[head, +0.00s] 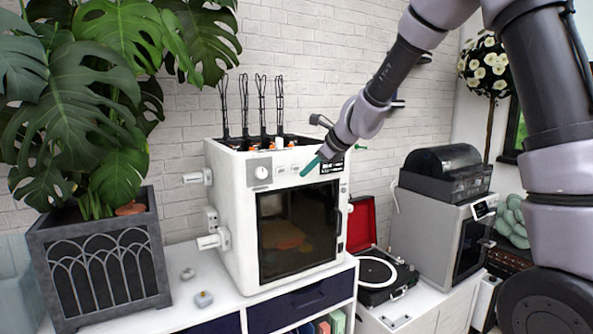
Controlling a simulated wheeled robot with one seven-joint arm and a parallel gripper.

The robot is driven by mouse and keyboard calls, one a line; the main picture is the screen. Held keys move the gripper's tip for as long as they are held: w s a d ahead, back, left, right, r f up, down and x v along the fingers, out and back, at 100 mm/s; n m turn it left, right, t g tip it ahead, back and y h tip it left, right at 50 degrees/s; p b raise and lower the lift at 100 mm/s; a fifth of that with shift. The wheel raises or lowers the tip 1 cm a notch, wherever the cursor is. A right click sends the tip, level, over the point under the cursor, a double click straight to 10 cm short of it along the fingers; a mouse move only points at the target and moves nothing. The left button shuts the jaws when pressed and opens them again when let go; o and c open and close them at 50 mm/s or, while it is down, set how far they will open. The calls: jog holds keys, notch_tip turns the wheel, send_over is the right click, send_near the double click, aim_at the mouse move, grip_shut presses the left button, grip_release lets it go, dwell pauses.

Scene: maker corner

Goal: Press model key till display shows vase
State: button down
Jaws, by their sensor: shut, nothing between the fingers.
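A white machine (229,190) with a dark glass door stands on the white cabinet. Its top front panel has a round knob (264,172), small light keys (281,170) and a small dark display (331,168) at the right end. I cannot read the display or the key labels at this size. My gripper (305,172) is shut and empty, its teal tips pointing down-left at the panel between the keys and the display. I cannot tell whether the tips touch the panel. My arm comes in from the upper right.
A large leafy plant in a dark planter (103,265) stands left of the machine. Black upright rods (262,105) rise from the machine's top. A record player (383,274) and a grey machine (428,235) stand to the right. Two small grey objects (204,299) lie on the cabinet top.

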jog(key=shift+w+a, duration=0.55)
jog(key=shift+w, duration=0.3)
dwell(1.5)
jog(key=shift+w+a, duration=0.25)
jog(key=shift+w, duration=0.05)
jog(key=shift+w+a, duration=0.2)
jog(key=shift+w, duration=0.1)
dwell(0.6)
dwell(0.4)
jog(key=shift+s+d, duration=0.45)
jog(key=shift+s, duration=0.2)
jog(key=shift+s+d, duration=0.7)
jog(key=shift+s, duration=0.35)
jog(key=shift+s+d, duration=0.7)
jog(key=shift+s, duration=0.3)
